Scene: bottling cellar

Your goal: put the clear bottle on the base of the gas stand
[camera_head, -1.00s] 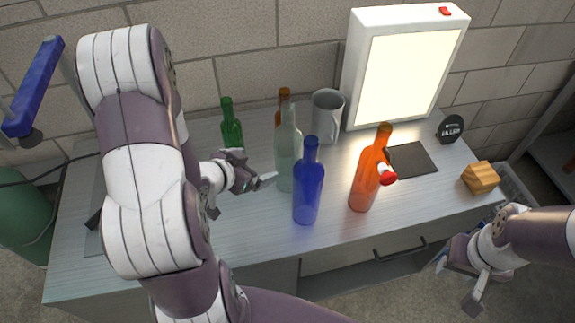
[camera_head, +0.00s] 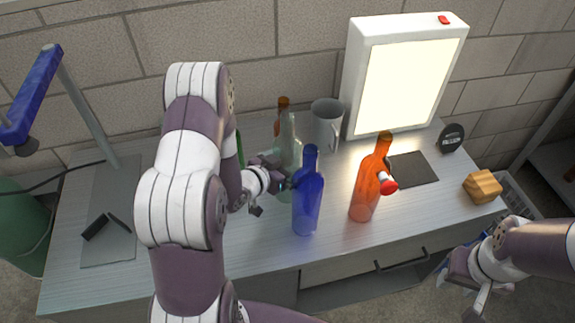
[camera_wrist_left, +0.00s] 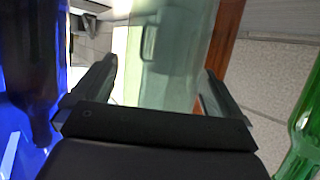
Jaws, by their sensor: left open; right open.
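The clear bottle (camera_head: 288,153), pale green-grey glass, stands upright on the bench behind the blue bottle. In the left wrist view the clear bottle (camera_wrist_left: 165,55) fills the space between the fingers of my left gripper (camera_wrist_left: 155,85), which is open around it. In the head view my left gripper (camera_head: 280,178) is at the bottle's left side, partly hidden. The gas stand has a flat grey base (camera_head: 112,225) at the bench's left, a post and a blue arm (camera_head: 33,95). My right gripper (camera_head: 462,285) is open and empty, off the bench's front right.
A blue bottle (camera_head: 308,195) stands close in front right of the clear one. A brown bottle (camera_head: 283,115) and a grey mug (camera_head: 327,122) are behind; a green bottle (camera_wrist_left: 305,125) is nearby. An orange bottle (camera_head: 370,185), lightbox (camera_head: 410,80) and wooden block (camera_head: 482,186) are right.

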